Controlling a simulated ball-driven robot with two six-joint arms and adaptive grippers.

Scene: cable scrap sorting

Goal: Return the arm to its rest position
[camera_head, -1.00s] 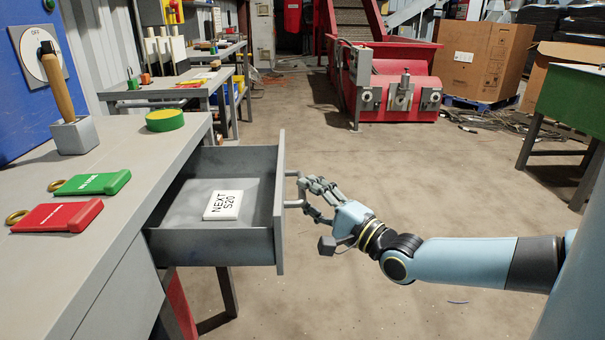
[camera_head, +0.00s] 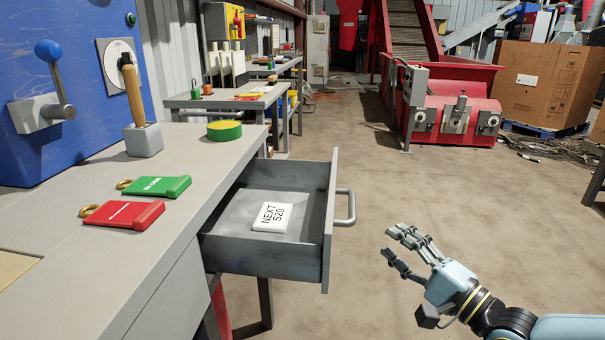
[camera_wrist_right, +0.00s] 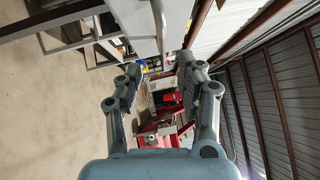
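My right gripper (camera_head: 395,248) is open and empty, to the right of the drawer handle and apart from it. It also shows open in the right wrist view (camera_wrist_right: 155,90), with nothing between its fingers. The grey drawer (camera_head: 268,262) is pulled out from the workbench. Its bar handle (camera_head: 350,208) is on its front panel. A white block marked "NEXT S20" (camera_head: 272,217) lies in the drawer. My left gripper is not in view.
The grey workbench (camera_head: 130,235) holds a red tag (camera_head: 125,214), a green tag (camera_head: 157,187), a yellow-green roll (camera_head: 224,130) and a wooden-handled tool (camera_head: 133,95). A red machine (camera_head: 462,110) stands behind. The floor (camera_head: 440,200) around my right gripper is clear.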

